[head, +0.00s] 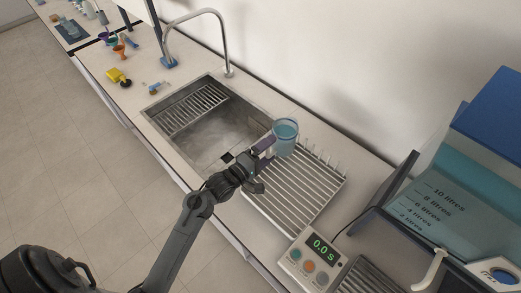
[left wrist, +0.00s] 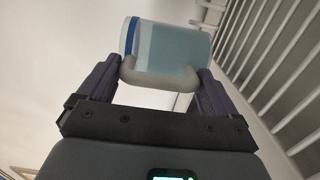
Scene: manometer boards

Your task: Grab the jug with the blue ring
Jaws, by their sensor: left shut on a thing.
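The jug (head: 285,138) is a clear, bluish cup with a pale handle. In the left wrist view the jug (left wrist: 170,42) shows a blue ring (left wrist: 133,36) near its left end. My left gripper (head: 266,150) is at the jug's near side, over the sink's draining rack. In the left wrist view the left gripper (left wrist: 158,82) has its two dark fingers at either side of the jug's pale handle (left wrist: 155,79), shut on it. The jug appears held above the rack; its base is partly hidden. My right gripper is not in view.
The metal draining rack (head: 305,195) lies below the jug, with the sink basin (head: 215,135) and a tall tap (head: 228,50) to the left. A large tank with litre marks (head: 450,190) is at the right.

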